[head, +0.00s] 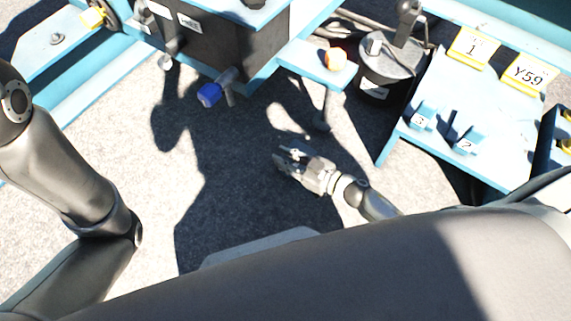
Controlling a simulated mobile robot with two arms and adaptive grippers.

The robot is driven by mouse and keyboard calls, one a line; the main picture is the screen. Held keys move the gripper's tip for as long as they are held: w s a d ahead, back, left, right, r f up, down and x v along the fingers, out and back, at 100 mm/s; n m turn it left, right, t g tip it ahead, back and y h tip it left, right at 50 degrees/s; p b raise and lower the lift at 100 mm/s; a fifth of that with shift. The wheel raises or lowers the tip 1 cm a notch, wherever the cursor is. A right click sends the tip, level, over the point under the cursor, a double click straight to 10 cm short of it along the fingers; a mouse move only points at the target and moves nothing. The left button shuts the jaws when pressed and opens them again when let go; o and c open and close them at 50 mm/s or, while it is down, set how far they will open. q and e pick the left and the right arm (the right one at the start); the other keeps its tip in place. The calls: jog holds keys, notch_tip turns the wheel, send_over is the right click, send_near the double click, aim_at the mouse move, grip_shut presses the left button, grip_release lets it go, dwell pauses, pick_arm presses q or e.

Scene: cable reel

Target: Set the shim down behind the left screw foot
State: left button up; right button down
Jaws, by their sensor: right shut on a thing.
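My right gripper (290,158) is low over the ground in the middle of the head view, in the shadow of the blue frame. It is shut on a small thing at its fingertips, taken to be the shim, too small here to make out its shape. A slim screw foot (322,118) reaches down below the blue bracket, above and to the right of the gripper and apart from it. A grey round-ended part (165,62) hangs under the frame at upper left; I cannot tell whether it is the left screw foot. My left gripper is out of view.
A black box (225,45) with a blue-capped valve (209,94) is on the blue frame above. An orange ball (335,58) sits on the bracket. At right, a blue table (435,85) carries numbered blocks and yellow-edged labels. The grey ground around the gripper is mostly clear.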

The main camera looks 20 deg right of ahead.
notch_tip(320, 180, down, 3)
jog(key=shift+r+b, duration=0.15)
jog(key=shift+b, duration=0.65)
jog(key=c, duration=1.4)
grip_release()
jog(key=shift+f, duration=0.2)
jog(key=shift+o, duration=0.2)
